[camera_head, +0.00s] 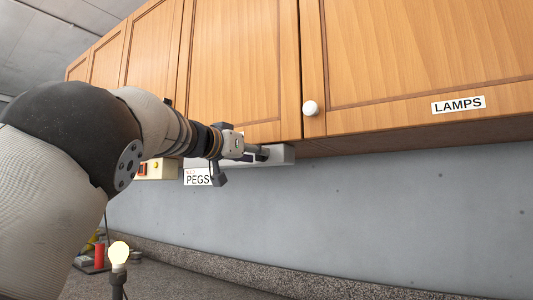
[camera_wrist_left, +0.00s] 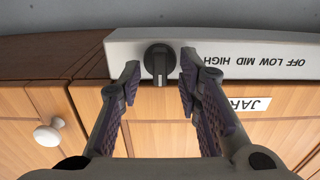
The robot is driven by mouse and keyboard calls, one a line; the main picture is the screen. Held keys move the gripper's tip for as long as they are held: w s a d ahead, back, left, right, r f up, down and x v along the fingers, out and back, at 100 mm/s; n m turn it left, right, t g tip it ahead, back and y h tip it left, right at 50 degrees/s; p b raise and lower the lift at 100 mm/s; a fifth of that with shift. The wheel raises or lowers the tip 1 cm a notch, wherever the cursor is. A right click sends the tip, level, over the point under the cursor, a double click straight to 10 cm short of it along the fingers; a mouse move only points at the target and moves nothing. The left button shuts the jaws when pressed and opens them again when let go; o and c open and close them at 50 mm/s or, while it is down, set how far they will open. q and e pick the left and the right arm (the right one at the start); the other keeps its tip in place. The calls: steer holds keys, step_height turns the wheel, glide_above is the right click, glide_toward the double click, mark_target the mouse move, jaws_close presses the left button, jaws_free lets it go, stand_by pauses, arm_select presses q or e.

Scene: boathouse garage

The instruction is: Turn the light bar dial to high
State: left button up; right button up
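The light bar (camera_head: 284,154) is a pale grey strip under the wall cabinets; it also shows in the left wrist view (camera_wrist_left: 280,56). Its black round dial (camera_wrist_left: 159,58) has a raised grip standing upright in that picture. Printed words HIGH, MID, LOW, OFF (camera_wrist_left: 254,61) appear upside down beside it. My left gripper (camera_wrist_left: 160,76) is open, with one finger on each side of the dial and small gaps showing. In the head view my left gripper (camera_head: 262,153) is at the bar and hides the dial. My right gripper is not in view.
Wooden cabinet doors (camera_head: 240,65) sit directly above, one with a white knob (camera_head: 311,108) and a LAMPS label (camera_head: 458,104). A PEGS label (camera_head: 197,177) and a cream switch box (camera_head: 160,168) are at left. A lit bulb (camera_head: 118,253) stands low. The wall at right is clear.

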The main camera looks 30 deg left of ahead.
arm_select(q)
steer(key=shift+w, duration=0.1)
jaws_close()
steer(key=shift+m, duration=0.3)
steer(key=shift+d+f+m, duration=0.1)
steer(key=shift+f+m, duration=0.05)
steer(key=shift+m, duration=6.9)
steer(key=shift+f+m, duration=0.1)
steer(key=shift+m, duration=6.95)
